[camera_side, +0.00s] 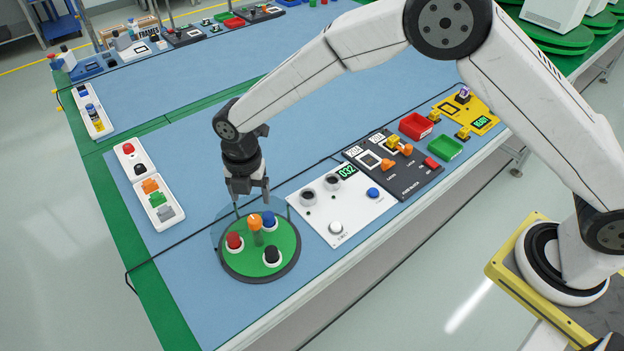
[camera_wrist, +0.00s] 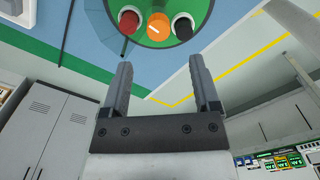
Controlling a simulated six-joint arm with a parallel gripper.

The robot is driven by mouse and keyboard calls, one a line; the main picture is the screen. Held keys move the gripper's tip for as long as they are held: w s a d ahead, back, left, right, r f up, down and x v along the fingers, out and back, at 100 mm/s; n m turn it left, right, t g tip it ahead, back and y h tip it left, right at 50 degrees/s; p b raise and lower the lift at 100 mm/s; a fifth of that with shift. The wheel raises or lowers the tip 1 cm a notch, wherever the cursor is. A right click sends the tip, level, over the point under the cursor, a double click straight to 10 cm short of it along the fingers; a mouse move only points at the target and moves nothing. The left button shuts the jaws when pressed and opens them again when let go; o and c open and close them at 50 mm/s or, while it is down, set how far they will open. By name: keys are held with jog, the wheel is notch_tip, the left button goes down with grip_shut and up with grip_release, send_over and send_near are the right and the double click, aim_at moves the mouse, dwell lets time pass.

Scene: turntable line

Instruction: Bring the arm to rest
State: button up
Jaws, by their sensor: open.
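My white arm reaches over the blue table from the right in the side view. My gripper (camera_side: 250,194) points down just above the green turntable (camera_side: 285,232), near its back edge. In the wrist view my gripper (camera_wrist: 162,85) shows two dark fingers spread apart with nothing between them. A clear curved guard stands around the back of the turntable, close to my gripper.
A white panel (camera_side: 338,226) with a green display and a dark panel (camera_side: 408,178) lie right of the turntable. Red (camera_side: 416,126) and green (camera_side: 444,148) trays sit farther back.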

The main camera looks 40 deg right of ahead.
jog(key=s+d+r+m+t, duration=0.1)
jog(key=s+d+r+m, duration=0.25)
jog(key=d+m, duration=0.3)
jog(key=s+d+r+m, duration=0.2)
jog(key=s+d+m, duration=0.2)
jog(key=d+m, duration=0.25)
jog(key=s+d+r+m+t, duration=0.1)
jog(key=s+d+r+m, duration=0.15)
jog(key=d+m, duration=0.45)
jog(key=s+d+m, duration=0.5)
jog(key=s+m, duration=0.2)
jog(key=s, duration=0.2)
jog(key=shift+d+t, duration=0.3)
jog(key=shift+d, duration=0.05)
